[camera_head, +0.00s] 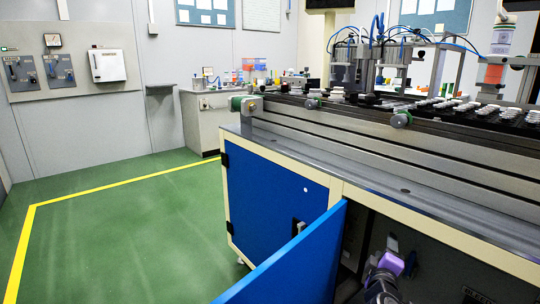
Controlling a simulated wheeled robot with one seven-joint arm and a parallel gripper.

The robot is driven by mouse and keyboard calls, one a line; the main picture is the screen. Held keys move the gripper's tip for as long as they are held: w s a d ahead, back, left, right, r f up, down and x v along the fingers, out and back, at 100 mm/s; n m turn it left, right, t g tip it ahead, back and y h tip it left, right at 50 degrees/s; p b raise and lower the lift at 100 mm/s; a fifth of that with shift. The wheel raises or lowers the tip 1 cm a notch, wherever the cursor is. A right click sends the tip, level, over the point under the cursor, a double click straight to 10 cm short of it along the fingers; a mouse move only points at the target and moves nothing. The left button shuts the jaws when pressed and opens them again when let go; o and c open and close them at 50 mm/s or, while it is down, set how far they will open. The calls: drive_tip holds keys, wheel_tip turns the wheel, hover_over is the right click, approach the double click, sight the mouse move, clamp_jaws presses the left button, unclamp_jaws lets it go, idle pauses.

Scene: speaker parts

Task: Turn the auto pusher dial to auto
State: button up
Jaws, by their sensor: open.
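I cannot make out a dial marked auto pusher. On the left wall, a grey panel carries two grey switch boxes with dark handles, a left switch (19,71) and a right switch (59,70). I cannot read their labels. What looks like my gripper (392,258), with purple and grey parts, shows small at the bottom, right of centre, in front of the dark cabinet opening. It is open, and I see nothing held in it. The lower part of it is cut off by the picture edge.
A blue cabinet door (290,262) stands open at bottom centre, close by my gripper. A closed blue door (271,200) is behind it. The conveyor (390,142) runs along the bench top at right. Green floor (120,235) is clear at left.

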drive_tip(key=s+a+f+m+t+y, duration=0.1)
drive_tip(key=s+a+f+m+y, duration=0.15)
drive_tip(key=s+a, duration=0.6)
drive_tip(key=s+a+f+m+t+y, duration=0.15)
drive_tip(key=s+a+f+y, duration=0.35)
drive_tip(key=s, duration=0.7)
drive_tip(key=s+r+m+g, duration=0.1)
drive_tip(key=s+r+m, duration=0.2)
drive_tip(key=s, duration=1.6)
drive_tip(key=s+r+m+g, duration=0.2)
drive_tip(key=s+r, duration=0.1)
drive_tip(key=s, duration=1.6)
wheel_tip(320, 180, up, 26)
drive_tip(key=p, duration=2.5)
drive_tip(key=shift+w+d+f+p, duration=0.2)
drive_tip(key=shift+d+p, duration=0.1)
drive_tip(key=shift+c, duration=0.3)
